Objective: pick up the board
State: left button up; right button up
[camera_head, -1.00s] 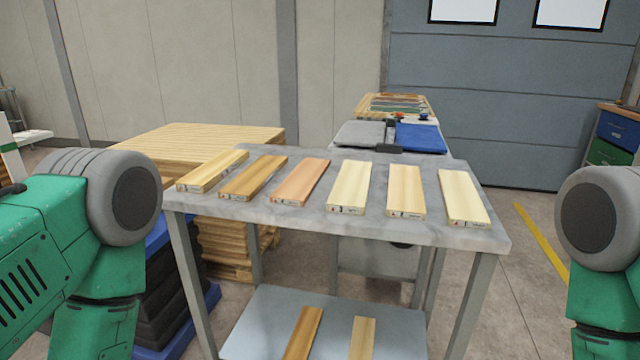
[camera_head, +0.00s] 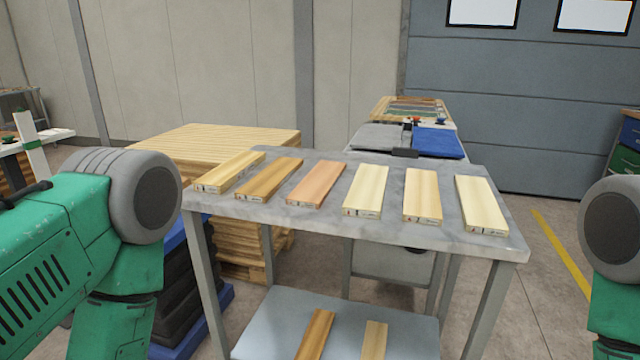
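Several boards lie side by side on a grey marbled table (camera_head: 280,208). From left to right they are a light yellow-brown board (camera_head: 229,171), a darker brown board (camera_head: 268,179), a reddish board (camera_head: 316,183), and three pale boards (camera_head: 366,188), (camera_head: 422,194), (camera_head: 481,202). Each has a small label on its near end. Two more boards, one brown (camera_head: 316,334) and one tan (camera_head: 374,341), lie on the lower shelf (camera_head: 275,310). Parts of my green and grey arms show at both sides. Neither gripper is in view.
A wooden stack (camera_head: 210,143) stands behind the table at left, with dark stacked items and blue edges below it. A machine with a blue cover (camera_head: 438,143) stands behind the table. Open floor with a yellow line (camera_head: 562,254) lies at right.

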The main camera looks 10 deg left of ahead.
aim_at(311, 193)
jog(key=i+j, duration=0.2)
jog(key=j, duration=0.15)
jog(key=i+j+z, duration=0.1)
jog(key=j, duration=0.3)
jog(key=i+j+z, duration=0.1)
jog(key=i+j, duration=0.4)
jog(key=j, duration=0.3)
